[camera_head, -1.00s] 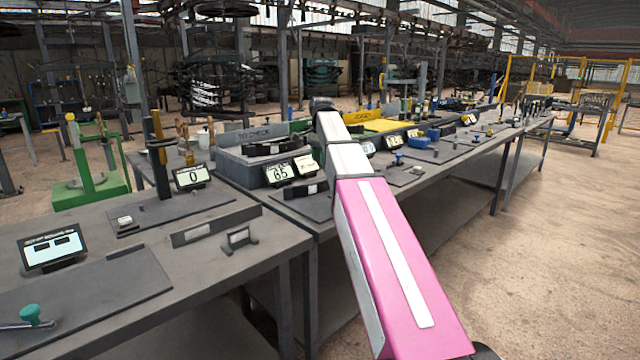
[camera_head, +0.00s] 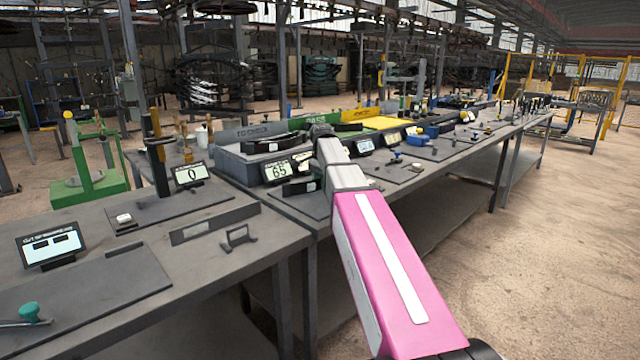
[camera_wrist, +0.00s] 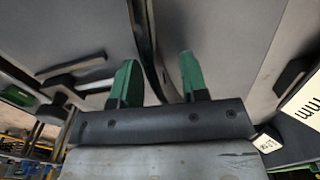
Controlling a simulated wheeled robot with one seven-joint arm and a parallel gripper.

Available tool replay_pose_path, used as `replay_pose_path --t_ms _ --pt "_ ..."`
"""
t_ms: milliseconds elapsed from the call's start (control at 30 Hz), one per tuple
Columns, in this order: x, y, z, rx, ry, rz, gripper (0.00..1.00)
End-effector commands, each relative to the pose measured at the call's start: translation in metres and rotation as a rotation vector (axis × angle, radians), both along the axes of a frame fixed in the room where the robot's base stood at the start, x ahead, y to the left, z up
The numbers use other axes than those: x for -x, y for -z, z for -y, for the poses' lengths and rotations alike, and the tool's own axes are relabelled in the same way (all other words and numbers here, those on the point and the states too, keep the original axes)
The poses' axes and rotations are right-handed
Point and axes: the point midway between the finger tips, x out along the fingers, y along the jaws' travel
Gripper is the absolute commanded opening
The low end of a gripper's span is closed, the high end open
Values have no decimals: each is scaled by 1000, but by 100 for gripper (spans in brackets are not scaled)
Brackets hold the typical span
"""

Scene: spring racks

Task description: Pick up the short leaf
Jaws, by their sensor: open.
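My gripper (camera_wrist: 158,60) shows in the wrist view with its two green fingers apart. A dark curved strip (camera_wrist: 148,40) runs into the gap between them; I cannot tell whether it is a leaf or an edge of the bench. Another dark curved leaf (camera_head: 272,145) rests on the grey TO CHECK rack.
Displays reading 65 (camera_head: 277,172) and 0 (camera_head: 191,174) stand close by on the benches. The grey rack (camera_head: 235,165) stands behind the leaf. A yellow rack (camera_head: 392,123) and blue bins are further right. The floor at right is clear.

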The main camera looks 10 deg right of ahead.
Motion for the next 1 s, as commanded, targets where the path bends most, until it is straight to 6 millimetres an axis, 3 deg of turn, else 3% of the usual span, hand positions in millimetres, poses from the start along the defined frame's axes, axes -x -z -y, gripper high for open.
replay_pose_path --t_ms 100,200,233,667,1000 --pt "0 -1 0 0 0 0 37" --pt "0 -1 0 0 0 0 5" --pt "0 -1 0 0 0 0 0" --pt "-1 -7 0 0 1 2 0" --pt "-2 -55 0 0 1 4 0"
